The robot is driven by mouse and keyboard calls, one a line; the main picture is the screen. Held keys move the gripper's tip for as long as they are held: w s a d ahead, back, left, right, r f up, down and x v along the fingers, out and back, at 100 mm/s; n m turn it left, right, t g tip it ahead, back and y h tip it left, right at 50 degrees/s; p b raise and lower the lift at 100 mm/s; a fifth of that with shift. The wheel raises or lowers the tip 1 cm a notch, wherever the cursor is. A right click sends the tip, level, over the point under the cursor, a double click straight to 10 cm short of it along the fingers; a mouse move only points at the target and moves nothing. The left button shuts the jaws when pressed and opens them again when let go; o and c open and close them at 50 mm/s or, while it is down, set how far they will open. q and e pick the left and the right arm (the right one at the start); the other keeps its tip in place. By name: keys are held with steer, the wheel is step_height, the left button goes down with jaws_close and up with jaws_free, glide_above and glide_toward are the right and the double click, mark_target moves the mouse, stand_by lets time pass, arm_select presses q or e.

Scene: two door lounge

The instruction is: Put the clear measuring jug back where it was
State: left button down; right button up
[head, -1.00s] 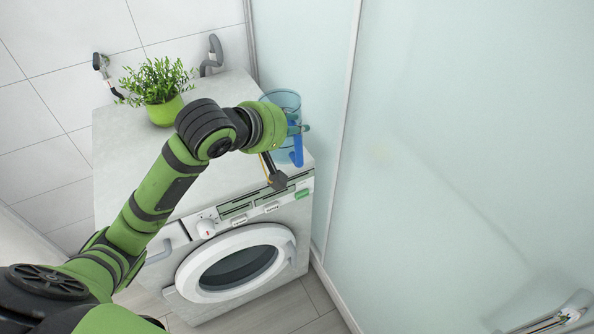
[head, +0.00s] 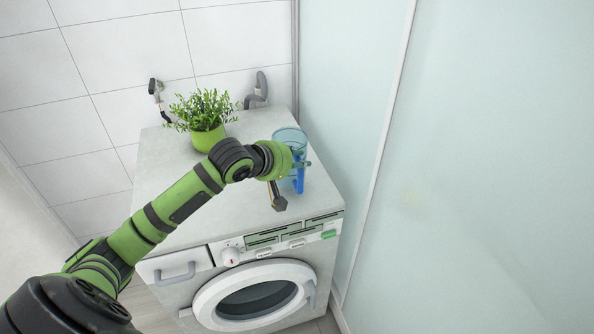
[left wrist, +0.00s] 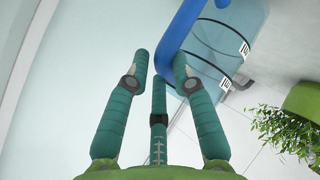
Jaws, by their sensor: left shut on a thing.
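The clear measuring jug (head: 288,139) is bluish and see-through with a solid blue handle. It is upright at the right side of the washing machine's pale top (head: 180,205). Its base is partly hidden behind my arm, so I cannot tell whether it touches the top. My left gripper (head: 303,163) is shut on the jug's handle. In the left wrist view, the blue handle (left wrist: 177,42) passes between the fingers of the gripper (left wrist: 163,78), and the jug's marked wall (left wrist: 225,45) is beyond it. My right gripper is not in view.
A potted green plant (head: 207,138) stands at the back of the top, left of the jug. A frosted glass panel (head: 350,90) rises close to the machine's right side. Grey pipe fittings (head: 257,90) are on the tiled wall behind. The top's front left is clear.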

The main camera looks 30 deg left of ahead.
mark_target(297, 188)
arm_select(q)
steer(key=shift+f+p, duration=0.3)
steer(key=shift+f, duration=1.5)
steer(key=c, duration=1.1)
jaws_free()
steer(key=shift+s+f, duration=0.1)
steer(key=shift+f, duration=0.05)
steer(key=shift+o, duration=0.2)
steer(key=b+v, duration=0.1)
steer(key=v, duration=1.1)
steer(key=shift+r, duration=0.2)
steer(key=shift+d, duration=0.1)
